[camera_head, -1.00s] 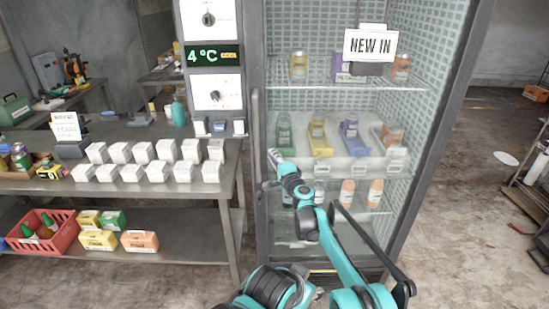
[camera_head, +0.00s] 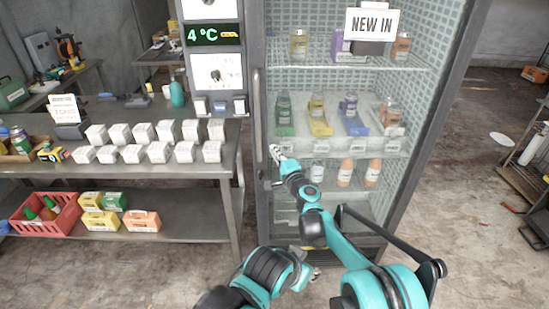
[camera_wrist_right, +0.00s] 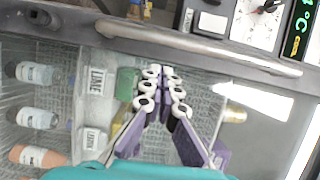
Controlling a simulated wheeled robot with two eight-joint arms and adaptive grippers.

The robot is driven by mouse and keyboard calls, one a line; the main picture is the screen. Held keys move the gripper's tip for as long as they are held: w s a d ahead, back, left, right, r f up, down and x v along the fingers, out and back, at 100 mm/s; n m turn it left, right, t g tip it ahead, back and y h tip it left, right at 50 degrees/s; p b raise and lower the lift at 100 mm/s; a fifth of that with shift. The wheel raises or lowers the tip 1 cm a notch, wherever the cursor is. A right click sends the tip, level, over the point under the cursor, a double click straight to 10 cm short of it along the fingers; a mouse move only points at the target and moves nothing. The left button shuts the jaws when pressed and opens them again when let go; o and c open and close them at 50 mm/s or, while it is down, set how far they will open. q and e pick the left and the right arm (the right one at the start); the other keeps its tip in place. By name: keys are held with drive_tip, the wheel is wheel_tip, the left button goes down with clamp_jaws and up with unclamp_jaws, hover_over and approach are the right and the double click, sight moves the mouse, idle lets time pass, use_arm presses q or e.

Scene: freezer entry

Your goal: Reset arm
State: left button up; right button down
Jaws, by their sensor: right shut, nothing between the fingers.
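My right gripper (camera_head: 277,152) is in front of the glass-fronted cooler (camera_head: 270,190), just right of its long vertical handle (camera_head: 257,120). In the right wrist view its fingers (camera_wrist_right: 160,76) are together at the tips with nothing between them. The handle (camera_wrist_right: 190,45) crosses above the fingertips there, and I see a gap to it in the picture. Part of my left arm shows at the bottom of the head view. Its end, around my left gripper (camera_head: 308,276), is small and too unclear to show its finger state.
The cooler shelves hold several bottles and boxes, with orange bottles (camera_head: 345,172) lower down. At left, a metal table (camera_head: 222,180) carries rows of white boxes (camera_head: 160,152). A red crate (camera_head: 66,219) stands on its lower shelf.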

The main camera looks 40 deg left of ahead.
drive_tip(key=shift+s+d+r, duration=0.1)
drive_tip(key=shift+s+d, duration=0.55)
drive_tip(key=shift+s, duration=0.3)
drive_tip(key=shift+s+d+r, duration=0.1)
drive_tip(key=shift+s+d, duration=0.55)
drive_tip(key=shift+s, duration=0.3)
